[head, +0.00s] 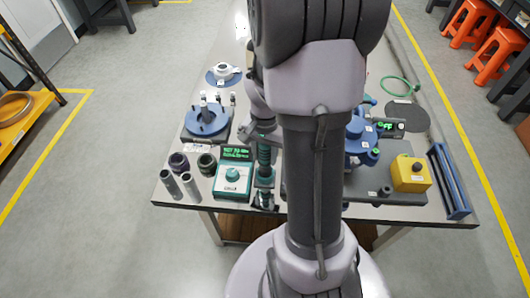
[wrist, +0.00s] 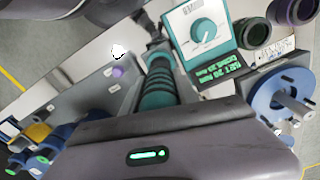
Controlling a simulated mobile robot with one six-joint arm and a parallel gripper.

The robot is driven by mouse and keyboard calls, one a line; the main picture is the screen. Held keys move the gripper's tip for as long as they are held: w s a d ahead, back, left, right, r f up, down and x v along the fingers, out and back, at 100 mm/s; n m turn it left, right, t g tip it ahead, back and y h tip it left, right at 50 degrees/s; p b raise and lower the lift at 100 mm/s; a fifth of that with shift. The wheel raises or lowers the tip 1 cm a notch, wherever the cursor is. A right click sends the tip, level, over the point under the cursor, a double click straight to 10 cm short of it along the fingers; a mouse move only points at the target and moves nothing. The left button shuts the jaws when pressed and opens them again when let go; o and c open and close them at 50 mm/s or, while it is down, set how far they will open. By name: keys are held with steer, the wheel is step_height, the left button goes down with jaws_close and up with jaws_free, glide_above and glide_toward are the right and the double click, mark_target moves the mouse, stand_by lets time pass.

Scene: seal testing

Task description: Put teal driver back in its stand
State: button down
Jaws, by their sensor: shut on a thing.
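The teal driver (head: 264,158) stands roughly upright near the front of the table, just right of the teal torque tester. My gripper (head: 263,140) is shut on the driver, coming down from behind, partly hidden by my arm. In the wrist view the driver's ribbed teal handle (wrist: 157,88) runs away from my gripper toward a dark and teal stand (wrist: 158,50). The stand also shows in the head view (head: 264,199), in front of the driver. I cannot tell whether the driver's tip is inside the stand.
The torque tester (head: 233,178) with its lit display is close on the left. Dark rings (head: 207,163) and grey tubes (head: 190,186) stand farther left. A blue flange fixture (head: 206,120) is behind them. A yellow button box (head: 410,173) sits at right. My arm hides the table's middle.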

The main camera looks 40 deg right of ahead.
stand_by(0.4)
steer(key=shift+f+b, duration=0.5)
steer(key=shift+f, duration=0.05)
steer(key=shift+f+b, duration=0.7)
steer(key=shift+f, duration=0.05)
stand_by(1.0)
steer(key=c, duration=0.8)
jaws_free()
steer(key=shift+c, duration=0.2)
step_height(320, 180, up, 9)
steer(key=p, duration=0.7)
steer(key=shift+r+p, duration=0.15)
steer(key=shift+p, duration=0.2)
steer(key=shift+f, duration=0.2)
